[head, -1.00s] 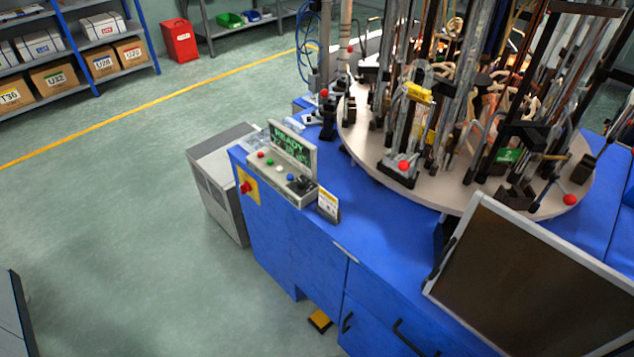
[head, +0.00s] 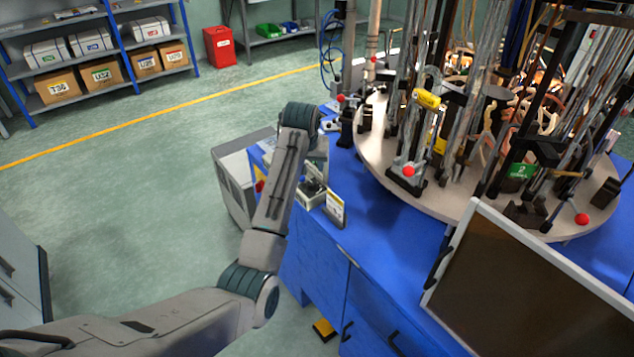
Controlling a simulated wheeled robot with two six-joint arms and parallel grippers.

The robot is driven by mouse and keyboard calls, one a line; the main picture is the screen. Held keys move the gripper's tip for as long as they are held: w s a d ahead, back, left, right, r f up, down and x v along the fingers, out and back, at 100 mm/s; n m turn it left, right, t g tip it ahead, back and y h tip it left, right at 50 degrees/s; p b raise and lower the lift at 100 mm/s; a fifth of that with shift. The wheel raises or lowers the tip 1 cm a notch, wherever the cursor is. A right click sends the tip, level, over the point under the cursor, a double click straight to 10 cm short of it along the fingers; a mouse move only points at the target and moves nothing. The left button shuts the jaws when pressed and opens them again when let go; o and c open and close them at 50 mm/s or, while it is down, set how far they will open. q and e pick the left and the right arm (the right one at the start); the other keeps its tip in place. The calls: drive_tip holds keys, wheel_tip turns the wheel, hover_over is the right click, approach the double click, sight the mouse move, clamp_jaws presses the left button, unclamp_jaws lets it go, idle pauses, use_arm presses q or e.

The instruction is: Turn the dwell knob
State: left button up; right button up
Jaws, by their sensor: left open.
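The control panel (head: 308,199) stands on the blue bench, left of the turntable. A dark knob (head: 313,186) shows at its right end. My left arm crosses in front and hides most of the panel, its buttons and much of its display. My left gripper (head: 318,172) is at the end of this arm, over the panel and close to the knob. It is open, but mostly hidden behind my wrist, and I cannot tell whether it touches the knob. My right gripper is not in view.
A small card stand (head: 335,207) stands just right of the panel. The round turntable (head: 440,195) carries tall fixtures and glass tubes. A dark framed panel (head: 535,290) fills the lower right. A red emergency button (head: 260,186) sits on the bench's left side.

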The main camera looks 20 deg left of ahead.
sight(312, 183)
use_arm(q)
drive_tip(key=p+x, duration=0.1)
drive_tip(key=x, duration=0.8)
drive_tip(key=shift+d+f+p, duration=0.15)
drive_tip(key=shift+f+p, duration=0.05)
drive_tip(key=shift+p, duration=0.1)
drive_tip(key=shift+w+f, duration=0.2)
drive_tip(key=shift+f, duration=0.3)
drive_tip(key=c, duration=1)
drive_tip(key=shift+o, duration=0.2)
